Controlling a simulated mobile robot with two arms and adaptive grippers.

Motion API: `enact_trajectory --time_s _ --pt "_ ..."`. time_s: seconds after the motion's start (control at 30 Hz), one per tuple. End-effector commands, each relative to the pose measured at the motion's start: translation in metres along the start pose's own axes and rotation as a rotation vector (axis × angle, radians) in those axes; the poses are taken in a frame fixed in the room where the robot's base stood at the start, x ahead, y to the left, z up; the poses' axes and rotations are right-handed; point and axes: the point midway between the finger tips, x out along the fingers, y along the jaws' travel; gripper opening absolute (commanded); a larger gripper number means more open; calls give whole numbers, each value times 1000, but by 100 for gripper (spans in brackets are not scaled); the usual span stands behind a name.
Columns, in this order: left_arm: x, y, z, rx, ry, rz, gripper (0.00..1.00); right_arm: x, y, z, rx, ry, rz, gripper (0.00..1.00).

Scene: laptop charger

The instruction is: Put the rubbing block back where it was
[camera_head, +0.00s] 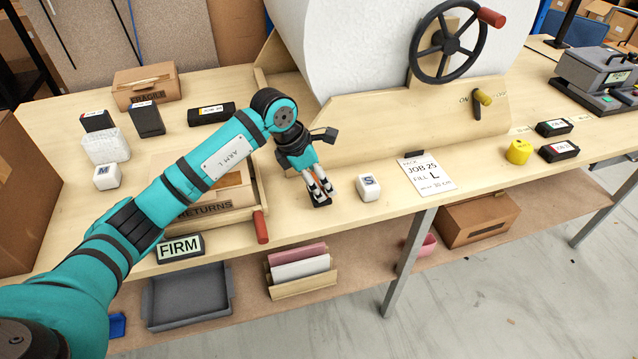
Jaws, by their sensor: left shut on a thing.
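My left gripper (318,190) reaches down at the front of the bench, just left of the white cube marked S (368,187). It is shut on a small dark block (321,202), mostly hidden by the fingers, at or just above the bench top. I cannot tell for sure that this is the rubbing block, nor whether it touches the wood. No marked empty place for it is readable. My right gripper is not in view.
The job card (425,175) lies right of the S cube. The large white roll (375,50) with a black handwheel (450,44) stands behind. A RETURNS box (205,209) and FIRM sign (180,248) are left. A white M cube (107,176) is farther left.

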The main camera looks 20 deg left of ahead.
Motion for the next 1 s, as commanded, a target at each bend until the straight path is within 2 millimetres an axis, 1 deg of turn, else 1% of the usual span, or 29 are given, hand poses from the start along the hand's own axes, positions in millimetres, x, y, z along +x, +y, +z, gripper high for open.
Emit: enact_trajectory --time_s 0.03,0.1,0.2,0.4,0.53,0.57,0.7,0.73,1.0 --pt "5 -2 -3 -3 3 -5 30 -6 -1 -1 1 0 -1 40" --pt "14 -2 -6 -3 2 -5 30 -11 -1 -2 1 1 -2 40" --pt "22 -1 -9 -2 -2 -2 30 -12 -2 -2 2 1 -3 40" --pt "22 -1 -10 0 -1 -1 30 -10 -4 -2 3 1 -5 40" --pt "27 -1 -12 0 -1 -1 30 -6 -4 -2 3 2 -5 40" --pt "25 -1 -11 0 0 -1 60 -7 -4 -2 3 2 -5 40" --pt "25 -1 -11 -1 0 -1 78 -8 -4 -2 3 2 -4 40" --pt "25 -1 -11 -1 0 -1 80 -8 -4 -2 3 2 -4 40" --pt "24 -1 -10 -1 0 -2 80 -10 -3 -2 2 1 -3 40"
